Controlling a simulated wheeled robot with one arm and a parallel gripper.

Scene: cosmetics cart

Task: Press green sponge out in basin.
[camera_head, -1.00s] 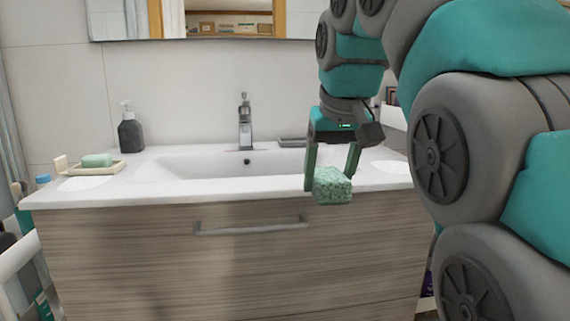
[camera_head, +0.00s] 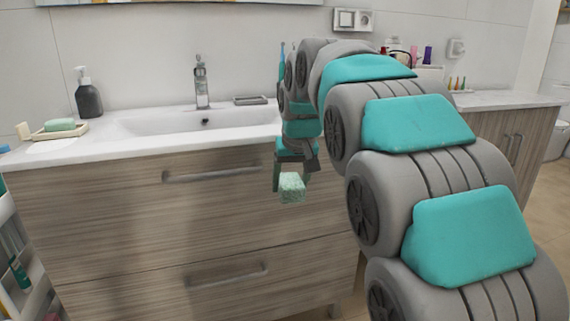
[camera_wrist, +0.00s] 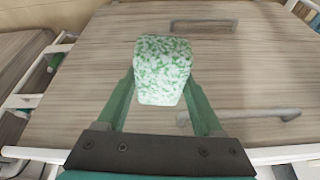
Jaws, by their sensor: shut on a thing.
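The green speckled sponge (camera_head: 292,187) is held between the two fingers of my gripper (camera_head: 291,180) in the head view. My gripper is shut on it in front of the cabinet, below the countertop level in the picture and to the right of the basin. In the wrist view the sponge (camera_wrist: 162,72) sits between the green fingertips, with the cabinet front behind it. The white basin (camera_head: 190,124) is set in the countertop at left centre. Part of its right side is hidden by my arm.
A faucet (camera_head: 202,82) stands behind the basin. A dark soap bottle (camera_head: 88,95) and a tray (camera_head: 52,134) with a green soap bar (camera_head: 60,125) are at the left. A grey dish (camera_head: 250,99) lies behind the basin. The cabinet has protruding drawer handles (camera_head: 212,174).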

